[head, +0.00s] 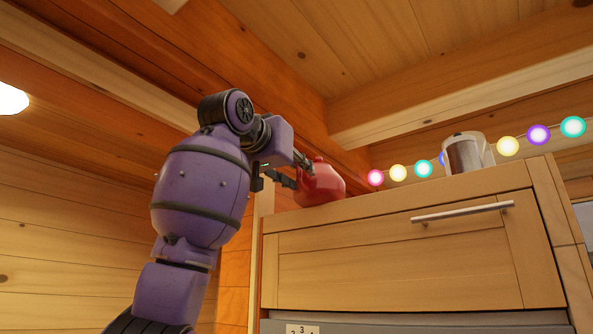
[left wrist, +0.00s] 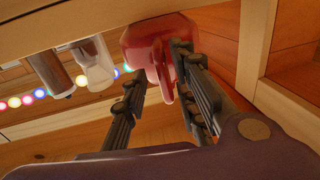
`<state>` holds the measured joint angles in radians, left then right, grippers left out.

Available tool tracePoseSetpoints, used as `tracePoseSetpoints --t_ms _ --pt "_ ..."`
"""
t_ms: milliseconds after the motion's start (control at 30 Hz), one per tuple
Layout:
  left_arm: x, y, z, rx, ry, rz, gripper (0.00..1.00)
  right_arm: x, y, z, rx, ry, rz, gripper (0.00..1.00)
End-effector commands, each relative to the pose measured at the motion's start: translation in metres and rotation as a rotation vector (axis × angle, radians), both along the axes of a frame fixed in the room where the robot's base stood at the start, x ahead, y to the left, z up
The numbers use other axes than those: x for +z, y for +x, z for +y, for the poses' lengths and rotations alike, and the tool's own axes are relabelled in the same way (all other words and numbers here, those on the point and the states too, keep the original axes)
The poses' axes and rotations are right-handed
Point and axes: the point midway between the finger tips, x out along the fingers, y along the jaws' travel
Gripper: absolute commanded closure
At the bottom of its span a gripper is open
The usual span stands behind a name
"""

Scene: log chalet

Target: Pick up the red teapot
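The red teapot (head: 323,186) stands on top of the tall wooden cabinet (head: 400,212), near its left end. My left gripper (head: 290,172) is at the teapot's left side. In the left wrist view the teapot (left wrist: 148,36) is straight ahead, with its looped handle (left wrist: 163,68) facing the camera. The left gripper (left wrist: 158,74) has its fingers apart, one on each side of the handle. A gap shows between the handle and the left finger. The right finger looks close to the handle; I cannot tell whether it touches. My right gripper is in neither view.
A metallic and white container (head: 466,153) stands farther right on the cabinet top. Two containers, a metallic one (left wrist: 50,74) and a pale one (left wrist: 94,66), show in the wrist view. Coloured light bulbs (head: 508,146) hang behind. The cabinet top between teapot and container looks clear.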

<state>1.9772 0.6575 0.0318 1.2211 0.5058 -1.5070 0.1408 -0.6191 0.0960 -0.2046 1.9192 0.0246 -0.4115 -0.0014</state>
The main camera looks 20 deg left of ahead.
Motion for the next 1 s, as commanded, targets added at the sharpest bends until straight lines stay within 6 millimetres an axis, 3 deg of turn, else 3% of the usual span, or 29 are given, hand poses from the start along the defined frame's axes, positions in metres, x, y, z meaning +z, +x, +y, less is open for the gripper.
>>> tracePoseSetpoints --t_ms 300,433,800,1000 --pt "-0.001 0.000 0.001 0.001 0.001 0.003 0.68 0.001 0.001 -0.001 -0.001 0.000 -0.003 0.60" --pt "0.000 -0.009 0.003 0.001 0.000 0.000 0.68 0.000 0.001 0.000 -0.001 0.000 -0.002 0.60" --pt "0.000 -0.083 0.019 0.001 0.000 -0.003 0.68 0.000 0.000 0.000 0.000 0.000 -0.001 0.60" --pt "0.000 -0.110 0.025 0.000 -0.001 0.000 0.68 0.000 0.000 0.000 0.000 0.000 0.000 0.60"
